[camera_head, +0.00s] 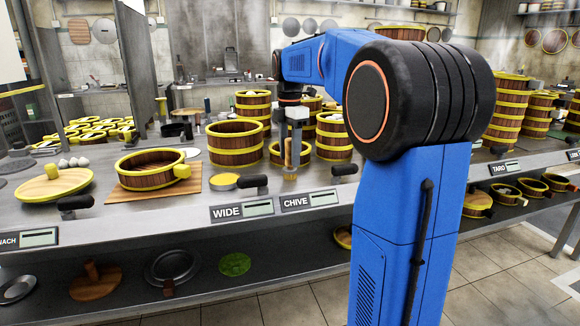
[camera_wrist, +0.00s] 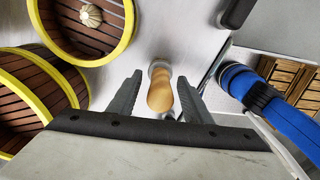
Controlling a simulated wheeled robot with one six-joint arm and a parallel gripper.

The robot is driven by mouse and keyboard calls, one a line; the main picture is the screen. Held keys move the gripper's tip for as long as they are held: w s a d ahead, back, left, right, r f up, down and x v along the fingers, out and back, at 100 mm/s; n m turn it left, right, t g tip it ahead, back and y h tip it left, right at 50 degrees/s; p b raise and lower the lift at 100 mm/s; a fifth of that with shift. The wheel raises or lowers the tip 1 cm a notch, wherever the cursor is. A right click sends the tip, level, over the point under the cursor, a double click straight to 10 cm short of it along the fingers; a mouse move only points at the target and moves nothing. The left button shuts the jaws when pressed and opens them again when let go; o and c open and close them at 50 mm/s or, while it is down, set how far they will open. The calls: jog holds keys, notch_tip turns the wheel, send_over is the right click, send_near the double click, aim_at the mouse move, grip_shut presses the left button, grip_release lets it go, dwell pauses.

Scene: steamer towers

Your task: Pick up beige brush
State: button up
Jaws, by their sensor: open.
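The beige brush (camera_head: 288,152) stands upright on the grey counter, its rounded handle pointing up. In the wrist view its handle top (camera_wrist: 160,95) lies between the two dark fingers of my gripper (camera_wrist: 158,79). The fingers are apart, with a gap visible on each side of the handle. In the head view my gripper (camera_head: 296,140) points down from above at the brush, and its fingers partly cover the handle.
Wooden steamers with yellow rims stand close by, including a large one (camera_head: 235,141) to the left and stacks behind. A steamer holding a bun (camera_wrist: 90,15) is near in the wrist view.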

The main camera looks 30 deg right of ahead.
jog(key=shift+c, duration=0.7)
grip_shut()
notch_tip(320, 180, up, 10)
jog(key=shift+r, duration=0.1)
jog(key=c, duration=0.6)
grip_release()
grip_shut()
